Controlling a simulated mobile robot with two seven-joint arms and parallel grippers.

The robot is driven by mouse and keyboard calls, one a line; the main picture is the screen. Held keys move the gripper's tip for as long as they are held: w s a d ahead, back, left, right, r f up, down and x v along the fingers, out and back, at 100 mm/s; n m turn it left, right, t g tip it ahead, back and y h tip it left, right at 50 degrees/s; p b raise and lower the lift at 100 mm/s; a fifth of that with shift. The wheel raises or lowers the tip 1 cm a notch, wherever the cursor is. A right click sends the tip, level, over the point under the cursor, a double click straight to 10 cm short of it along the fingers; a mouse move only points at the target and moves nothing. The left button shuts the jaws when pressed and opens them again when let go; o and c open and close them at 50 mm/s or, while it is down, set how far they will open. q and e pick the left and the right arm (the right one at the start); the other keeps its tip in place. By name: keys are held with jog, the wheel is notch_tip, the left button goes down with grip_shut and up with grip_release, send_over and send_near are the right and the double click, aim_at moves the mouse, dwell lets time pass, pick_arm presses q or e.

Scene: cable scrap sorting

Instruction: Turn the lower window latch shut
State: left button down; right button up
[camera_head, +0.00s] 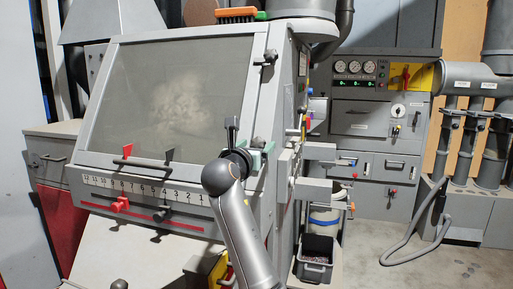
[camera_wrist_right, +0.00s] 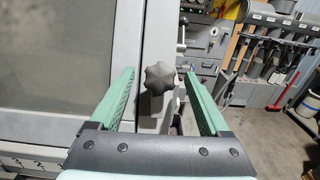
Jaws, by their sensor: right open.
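The sloped machine window (camera_head: 175,90) has a grey frame, with a dark upper latch (camera_head: 267,57) at its upper right edge. The lower latch's dark star-shaped knob (camera_wrist_right: 158,76) sits on the right side of the frame in the right wrist view. In the head view it is mostly hidden by my right gripper (camera_head: 262,150). My right gripper also shows in the wrist view (camera_wrist_right: 161,80), its green fingers open on either side of the knob, with a gap on both sides. It does not visibly touch the knob. My left gripper is not in view.
A numbered scale (camera_head: 145,192) and a slider bar with red and dark levers run below the window. Grey brackets (camera_head: 318,152) stick out right of the latch side. A control cabinet (camera_head: 365,110) stands behind; a dark bin (camera_head: 314,258) is below on the right.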

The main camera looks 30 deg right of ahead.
grip_shut()
dwell(0.8)
